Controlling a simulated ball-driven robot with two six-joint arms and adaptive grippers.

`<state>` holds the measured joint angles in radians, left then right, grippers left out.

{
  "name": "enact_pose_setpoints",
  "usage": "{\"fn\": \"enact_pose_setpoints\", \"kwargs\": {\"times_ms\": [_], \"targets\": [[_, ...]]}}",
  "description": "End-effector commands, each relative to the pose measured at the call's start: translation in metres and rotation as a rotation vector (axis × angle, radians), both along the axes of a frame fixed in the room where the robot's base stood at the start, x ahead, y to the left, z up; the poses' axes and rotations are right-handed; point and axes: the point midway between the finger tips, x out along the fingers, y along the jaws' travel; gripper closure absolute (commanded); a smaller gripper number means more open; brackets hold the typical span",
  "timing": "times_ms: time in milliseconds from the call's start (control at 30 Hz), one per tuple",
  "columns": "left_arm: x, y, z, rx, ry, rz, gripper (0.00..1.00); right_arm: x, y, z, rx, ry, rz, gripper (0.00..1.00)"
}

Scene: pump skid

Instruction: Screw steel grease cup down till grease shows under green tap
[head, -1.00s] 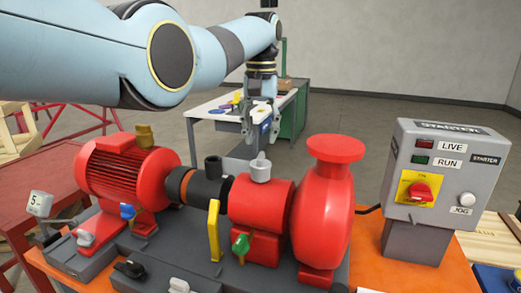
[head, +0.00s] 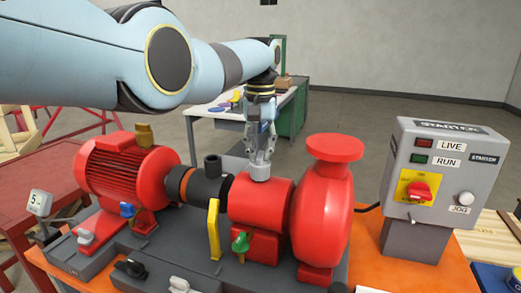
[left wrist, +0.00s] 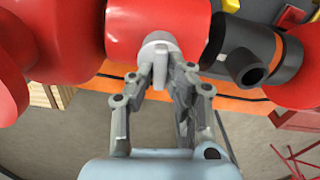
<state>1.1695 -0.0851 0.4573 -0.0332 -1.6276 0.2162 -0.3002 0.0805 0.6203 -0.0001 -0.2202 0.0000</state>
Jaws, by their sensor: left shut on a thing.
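The steel grease cup (head: 260,172) stands upright on top of the red bearing housing (head: 262,202). My left gripper (head: 260,156) has come down on it from above and is shut on its upper part. In the left wrist view the cup (left wrist: 158,46) shows between the fingertips of the left gripper (left wrist: 162,66). The green tap (head: 240,242) is on the front of the housing, low down, below the cup. I see no grease under it. My right gripper is not in view.
The red pump casing (head: 322,210) stands close right of the cup, and a black coupling guard with an upright stub (head: 212,168) is close left. A yellow handle (head: 214,228) rises in front. The grey starter box (head: 436,172) stands at the right.

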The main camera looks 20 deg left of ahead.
Motion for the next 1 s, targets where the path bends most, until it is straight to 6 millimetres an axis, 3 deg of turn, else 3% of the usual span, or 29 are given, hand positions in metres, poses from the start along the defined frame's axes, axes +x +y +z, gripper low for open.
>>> {"fn": "enact_pose_setpoints", "kwargs": {"times_ms": [467,1000], "targets": [[0.0,0.0,0.001,0.0,0.0,-0.093,1.0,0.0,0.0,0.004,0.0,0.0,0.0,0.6],[0.0,-0.002,0.001,0.0,0.0,-0.526,1.0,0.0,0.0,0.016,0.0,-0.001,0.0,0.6]]}}
